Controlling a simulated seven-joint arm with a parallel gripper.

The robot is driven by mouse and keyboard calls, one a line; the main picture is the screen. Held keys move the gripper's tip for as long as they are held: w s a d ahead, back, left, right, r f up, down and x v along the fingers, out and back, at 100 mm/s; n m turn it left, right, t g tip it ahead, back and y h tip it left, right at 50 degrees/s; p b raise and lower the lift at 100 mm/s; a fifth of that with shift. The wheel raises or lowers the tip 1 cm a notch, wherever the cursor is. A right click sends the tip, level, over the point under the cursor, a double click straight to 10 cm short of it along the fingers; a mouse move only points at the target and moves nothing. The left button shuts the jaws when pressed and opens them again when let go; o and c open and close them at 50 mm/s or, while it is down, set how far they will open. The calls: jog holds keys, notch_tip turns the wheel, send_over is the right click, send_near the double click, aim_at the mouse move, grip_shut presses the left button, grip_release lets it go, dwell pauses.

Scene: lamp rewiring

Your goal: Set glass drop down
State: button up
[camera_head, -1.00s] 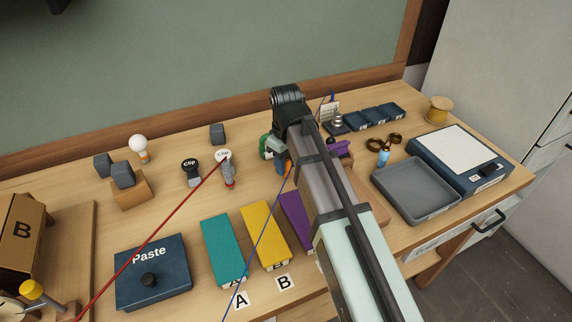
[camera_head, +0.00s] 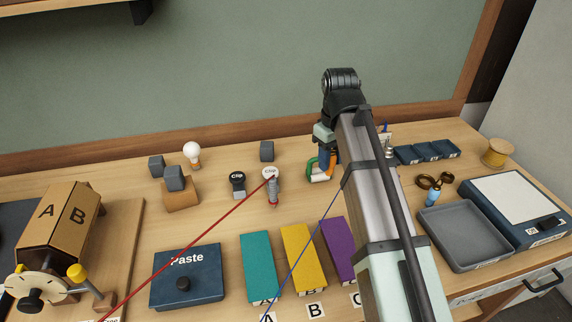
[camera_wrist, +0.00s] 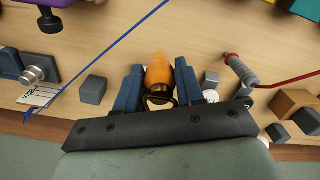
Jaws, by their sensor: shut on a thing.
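The glass drop (camera_wrist: 159,72) is amber-orange with a thin dark ring at one end. In the wrist view it sits between the two blue fingers of my gripper (camera_wrist: 157,88), which is shut on it. Only a sliver of orange shows there, beside a green curved piece (camera_head: 311,168) and a pale piece that I cannot identify. My arm hides part of the bench. I cannot tell whether the drop touches the bench.
Teal (camera_head: 259,264), yellow (camera_head: 303,258) and purple (camera_head: 338,244) blocks stand in front. A grey tray (camera_head: 464,252) is at right.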

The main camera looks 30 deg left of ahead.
jog(key=s+a, duration=0.3)
jog(key=a, duration=3.2)
jog(key=shift+a+f, duration=0.15)
jog(key=shift+f, duration=4.75)
jog(key=shift+f, duration=0.1)
jog(key=o, duration=1)
notch_tip(320, 180, up, 12)
jog(key=shift+r, duration=0.15)
